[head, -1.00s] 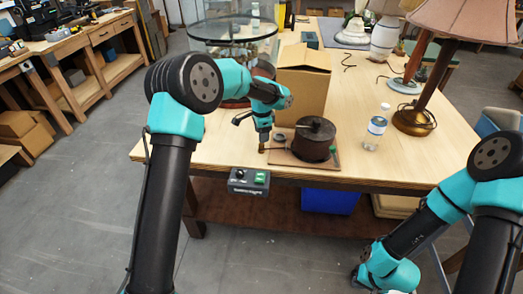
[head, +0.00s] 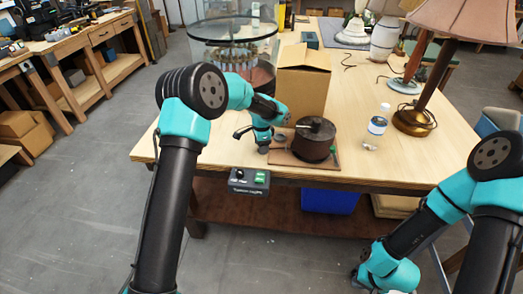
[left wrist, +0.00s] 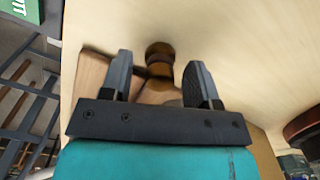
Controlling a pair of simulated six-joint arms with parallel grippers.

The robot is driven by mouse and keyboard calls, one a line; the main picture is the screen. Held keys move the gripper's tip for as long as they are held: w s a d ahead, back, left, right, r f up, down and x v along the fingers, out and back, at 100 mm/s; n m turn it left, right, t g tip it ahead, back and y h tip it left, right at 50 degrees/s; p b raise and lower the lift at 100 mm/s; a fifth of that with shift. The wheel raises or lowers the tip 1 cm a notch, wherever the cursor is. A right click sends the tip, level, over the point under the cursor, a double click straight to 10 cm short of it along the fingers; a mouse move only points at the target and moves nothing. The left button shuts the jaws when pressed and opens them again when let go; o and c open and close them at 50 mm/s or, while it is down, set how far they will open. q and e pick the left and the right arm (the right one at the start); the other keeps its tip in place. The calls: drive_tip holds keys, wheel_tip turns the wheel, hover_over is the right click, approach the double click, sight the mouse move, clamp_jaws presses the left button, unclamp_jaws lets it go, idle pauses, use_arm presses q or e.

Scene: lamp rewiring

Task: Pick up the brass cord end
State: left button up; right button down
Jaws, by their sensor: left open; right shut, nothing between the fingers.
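The brass cord end (left wrist: 160,58) shows in the left wrist view as a small, blurred, brownish-gold cylinder over the pale tabletop. It appears between and slightly beyond the fingertips of my left gripper (left wrist: 160,75), which is open with a finger on either side. I cannot tell whether either finger touches it. In the head view my left gripper (head: 264,148) points down at the left side of the wooden board (head: 326,163), and I cannot make out the cord end there.
A dark brown drum (head: 314,141) stands on the board, close to the right of my left gripper. A cardboard box (head: 303,92) is behind it, and a clear bottle (head: 376,127) is to the right. A control box (head: 249,181) sits at the table's front edge.

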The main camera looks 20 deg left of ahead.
use_arm(q)
drive_tip(key=shift+c, duration=0.4)
drive_tip(key=c, duration=0.9)
